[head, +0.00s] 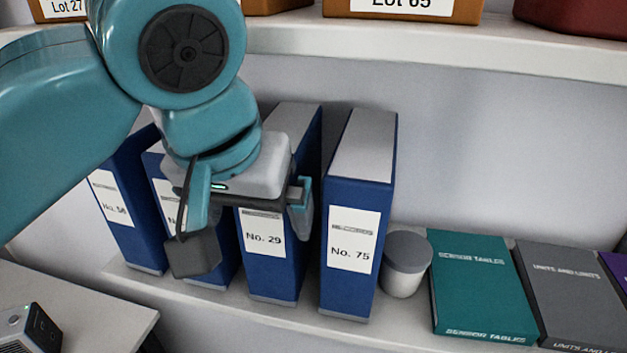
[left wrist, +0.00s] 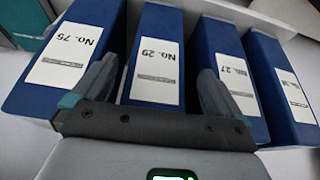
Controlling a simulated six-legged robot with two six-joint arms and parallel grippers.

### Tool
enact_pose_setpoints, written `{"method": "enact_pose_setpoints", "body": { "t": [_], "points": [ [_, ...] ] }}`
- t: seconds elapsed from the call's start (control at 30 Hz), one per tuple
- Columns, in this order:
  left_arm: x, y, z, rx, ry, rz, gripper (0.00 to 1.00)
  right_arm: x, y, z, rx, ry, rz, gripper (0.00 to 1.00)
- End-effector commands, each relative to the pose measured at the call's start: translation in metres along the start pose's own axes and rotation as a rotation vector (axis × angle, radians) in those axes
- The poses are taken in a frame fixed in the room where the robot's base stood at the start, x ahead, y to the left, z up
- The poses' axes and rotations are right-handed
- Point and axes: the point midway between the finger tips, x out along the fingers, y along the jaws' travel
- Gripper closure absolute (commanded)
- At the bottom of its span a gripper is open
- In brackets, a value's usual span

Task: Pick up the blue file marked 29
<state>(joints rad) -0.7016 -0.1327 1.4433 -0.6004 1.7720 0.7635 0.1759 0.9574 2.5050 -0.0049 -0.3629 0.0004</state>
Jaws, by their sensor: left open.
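The blue file marked No. 29 (head: 268,265) stands upright on the shelf, its label facing out. My left arm and gripper hide much of its upper part. My left gripper (head: 250,205) is open in front of it. In the left wrist view the file No. 29 (left wrist: 155,60) shows upside down between the two spread fingers of the gripper (left wrist: 157,80), one finger towards each side. I cannot tell whether the fingers touch it or its neighbours. My right gripper is not in view.
Blue file No. 75 (head: 350,275) stands right of No. 29, with a narrow gap. Blue file No. 27 (left wrist: 228,65) and another file (head: 125,225) stand left. A grey-lidded pot (head: 405,265) and a teal book (head: 480,290) are further right. An upper shelf (head: 450,50) overhangs.

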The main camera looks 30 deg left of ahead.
Motion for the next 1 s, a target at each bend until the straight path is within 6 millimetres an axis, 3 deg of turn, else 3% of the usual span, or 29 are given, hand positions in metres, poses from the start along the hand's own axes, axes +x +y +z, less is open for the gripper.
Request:
{"method": "enact_pose_setpoints", "body": {
  "t": [0.13,0.37,0.6,0.7,1.0],
  "points": [
    [0.012,0.000,-0.005,0.001,0.000,-0.001,0.00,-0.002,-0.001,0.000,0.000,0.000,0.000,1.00],
    [0.015,0.000,-0.005,0.001,0.000,0.000,0.00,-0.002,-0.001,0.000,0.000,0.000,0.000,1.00],
    [0.015,0.001,-0.005,0.001,0.000,0.000,0.75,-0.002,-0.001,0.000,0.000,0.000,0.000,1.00],
    [0.015,0.001,-0.004,0.002,-0.001,0.000,1.00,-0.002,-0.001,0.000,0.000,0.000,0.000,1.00],
    [0.014,0.001,-0.005,0.001,0.000,0.001,1.00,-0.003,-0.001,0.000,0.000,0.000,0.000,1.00]
  ]
}}
